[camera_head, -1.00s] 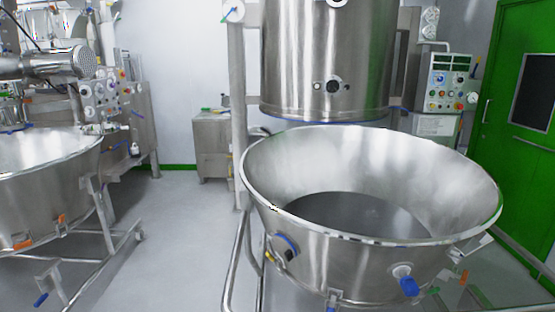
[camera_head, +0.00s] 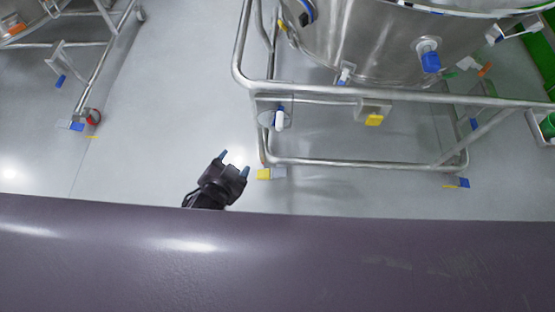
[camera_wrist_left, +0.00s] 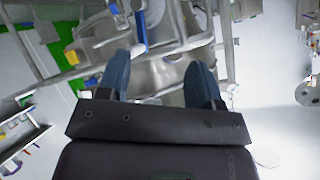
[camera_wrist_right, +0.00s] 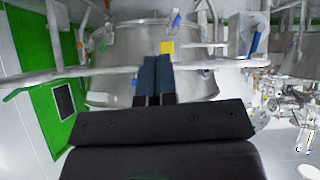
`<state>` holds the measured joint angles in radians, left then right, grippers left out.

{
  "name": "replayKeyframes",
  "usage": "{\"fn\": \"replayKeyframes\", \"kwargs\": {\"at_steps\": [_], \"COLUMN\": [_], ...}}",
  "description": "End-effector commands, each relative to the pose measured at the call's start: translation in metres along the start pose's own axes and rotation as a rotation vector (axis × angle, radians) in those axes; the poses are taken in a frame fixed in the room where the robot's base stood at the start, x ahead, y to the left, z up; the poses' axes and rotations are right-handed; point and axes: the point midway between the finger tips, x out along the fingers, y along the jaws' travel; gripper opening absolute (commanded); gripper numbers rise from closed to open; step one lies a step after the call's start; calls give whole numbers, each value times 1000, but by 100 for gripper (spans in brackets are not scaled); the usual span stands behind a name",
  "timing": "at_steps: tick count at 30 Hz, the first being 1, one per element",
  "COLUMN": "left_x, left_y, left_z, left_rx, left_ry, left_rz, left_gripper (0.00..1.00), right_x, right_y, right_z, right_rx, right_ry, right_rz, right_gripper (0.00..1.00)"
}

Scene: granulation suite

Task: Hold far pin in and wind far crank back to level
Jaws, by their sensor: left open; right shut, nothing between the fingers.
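In the head view the steel bowl (camera_head: 350,50) sits in a tubular trolley frame (camera_head: 340,165). A bracket on the frame's left carries a white handle with a blue part (camera_head: 279,117). A second bracket carries a yellow piece (camera_head: 373,119). I cannot tell which parts are the far pin and far crank. My left gripper (camera_head: 234,163) is open and empty, left of the frame and apart from it. In the left wrist view a blue bar (camera_wrist_left: 139,30) with a white end shows beyond the fingers. My right gripper (camera_wrist_right: 157,62) is shut and empty, with a yellow piece (camera_wrist_right: 167,47) beyond its tips.
A blue knob (camera_head: 430,60) stands out from the bowl's side. Another trolley frame (camera_head: 98,70) stands at the left, with open grey floor (camera_head: 160,110) between. A green door (camera_wrist_right: 45,100) shows in the right wrist view. My own dark body fills the bottom of the head view.

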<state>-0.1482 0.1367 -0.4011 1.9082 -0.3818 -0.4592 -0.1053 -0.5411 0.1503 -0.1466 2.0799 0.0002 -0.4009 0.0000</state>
Motion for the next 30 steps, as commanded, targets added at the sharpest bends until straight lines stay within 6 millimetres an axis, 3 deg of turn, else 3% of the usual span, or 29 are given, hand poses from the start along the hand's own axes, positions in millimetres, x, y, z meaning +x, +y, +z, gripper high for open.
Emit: {"fn": "replayKeyframes", "kwargs": {"at_steps": [3,12,18,24,30], "left_x": [26,59,62,48,40], "left_y": [31,76,95,102,92], "left_z": [-6,-26,-38,-45,-51], "left_rx": [311,1174,1764,2337,2644], "left_ry": [-7,-35,-103,-279,-475], "left_rz": [0,-119,-273,-462,-557], "left_gripper": [60,60,60,60,60], "right_x": [6,13,12,11,10], "right_y": [0,1,0,0,0], "right_z": [12,18,17,10,4], "right_rx": [-7,-14,-13,-12,-11], "right_ry": [-20,-32,-31,-19,-11], "right_rz": [-3,-5,-7,-6,-6], "right_gripper": [0,0,0,0,0]}}
